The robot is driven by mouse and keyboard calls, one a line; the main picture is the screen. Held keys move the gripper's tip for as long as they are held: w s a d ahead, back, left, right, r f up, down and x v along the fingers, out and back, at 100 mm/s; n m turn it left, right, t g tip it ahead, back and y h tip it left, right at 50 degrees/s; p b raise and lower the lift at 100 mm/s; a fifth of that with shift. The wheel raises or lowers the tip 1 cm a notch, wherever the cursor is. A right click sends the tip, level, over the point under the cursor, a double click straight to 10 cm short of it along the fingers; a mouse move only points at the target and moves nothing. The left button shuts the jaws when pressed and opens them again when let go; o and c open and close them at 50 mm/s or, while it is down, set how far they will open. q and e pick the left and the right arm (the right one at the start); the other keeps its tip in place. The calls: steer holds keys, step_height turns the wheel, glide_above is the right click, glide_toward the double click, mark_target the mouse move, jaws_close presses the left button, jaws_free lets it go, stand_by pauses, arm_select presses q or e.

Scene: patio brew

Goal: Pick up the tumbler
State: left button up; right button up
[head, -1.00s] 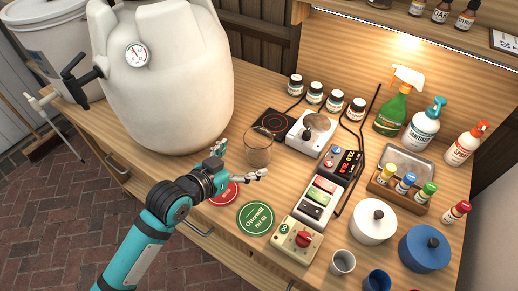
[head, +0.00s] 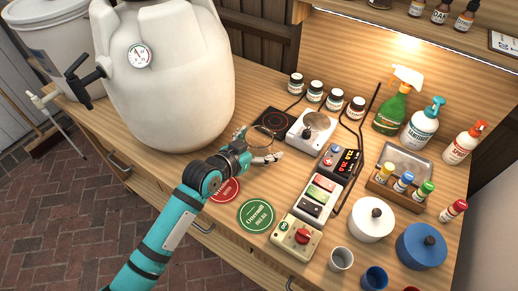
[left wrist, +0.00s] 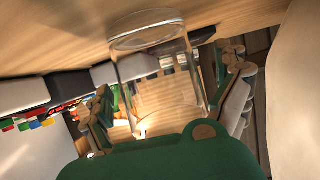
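The tumbler (head: 261,137) is a clear, empty-looking glass standing on the wooden bench, right of the big white barrel. My left gripper (head: 259,146) is at the tumbler, one finger on each side of it. In the left wrist view the glass (left wrist: 160,85) lies between the spread fingers of the gripper (left wrist: 168,100). The fingers look open; I cannot tell whether either touches the glass. The gripper hides the lower part of the tumbler in the head view. My right gripper is out of view.
A white scale (head: 312,132) and a black hot plate (head: 272,122) stand close behind the tumbler. The barrel (head: 165,85) is on the left. A red coaster (head: 224,190) and a green coaster (head: 257,215) lie in front. Small devices (head: 320,195) are on the right.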

arm_select(q)
steer(key=c, duration=1.5)
steer(key=shift+o, duration=0.2)
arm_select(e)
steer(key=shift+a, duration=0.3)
arm_select(q)
steer(key=shift+r, duration=0.15)
